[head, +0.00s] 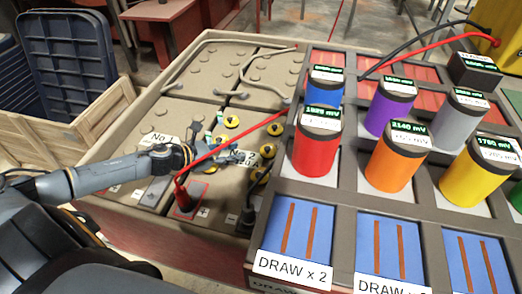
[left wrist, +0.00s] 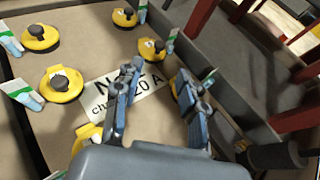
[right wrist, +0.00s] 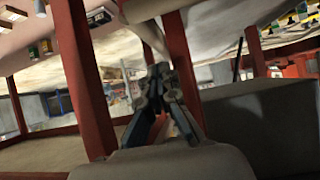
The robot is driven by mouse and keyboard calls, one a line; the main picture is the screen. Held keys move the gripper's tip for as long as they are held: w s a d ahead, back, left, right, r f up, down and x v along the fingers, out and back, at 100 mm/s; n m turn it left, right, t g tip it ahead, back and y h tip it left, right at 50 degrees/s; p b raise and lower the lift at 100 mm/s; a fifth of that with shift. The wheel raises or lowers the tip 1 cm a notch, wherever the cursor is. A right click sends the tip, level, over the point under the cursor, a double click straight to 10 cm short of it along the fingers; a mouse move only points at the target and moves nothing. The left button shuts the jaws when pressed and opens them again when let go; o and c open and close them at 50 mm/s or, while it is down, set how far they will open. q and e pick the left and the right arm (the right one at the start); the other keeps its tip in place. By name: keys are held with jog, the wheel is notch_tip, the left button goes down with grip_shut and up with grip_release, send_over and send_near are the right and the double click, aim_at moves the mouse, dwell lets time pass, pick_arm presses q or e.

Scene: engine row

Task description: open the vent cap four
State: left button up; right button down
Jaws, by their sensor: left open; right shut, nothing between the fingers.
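Several yellow vent caps with dark knobs sit on the No 2 battery; in the left wrist view one is at the upper left (left wrist: 39,37), one below it (left wrist: 65,92), one at the top (left wrist: 125,17) and one just beyond my fingertips (left wrist: 148,49). Another is partly hidden behind the right finger and one behind the left finger. I cannot tell which is number four. My left gripper (left wrist: 160,68) is open and empty over the caps; it also shows in the head view (head: 240,157). My right gripper (right wrist: 158,76) is shut and empty, away from the battery.
The rack with coloured cylinders, including a red one (head: 316,146), stands right of the battery. Red posts (right wrist: 81,75) surround my right gripper.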

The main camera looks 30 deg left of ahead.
aim_at(267, 148)
pick_arm(q)
jog(key=x, duration=0.9)
jog(key=shift+r+b, duration=0.1)
jog(key=shift+b, duration=0.3)
jog(key=shift+x, duration=0.75)
pick_arm(e)
jog(key=shift+w+a+r+t+y, duration=0.2)
jog(key=shift+w+r+t, duration=0.25)
jog(key=shift+r, duration=0.2)
jog(key=shift+w+a+r+t+y, duration=0.1)
jog(key=shift+w+a+r+t, duration=0.15)
jog(key=shift+w+r+t, duration=0.25)
jog(key=shift+w+a+r+t+y, duration=0.1)
jog(key=shift+w+a+r+t, duration=0.2)
jog(key=shift+r, duration=0.45)
jog(key=shift+d, duration=0.1)
pick_arm(q)
grip_shut()
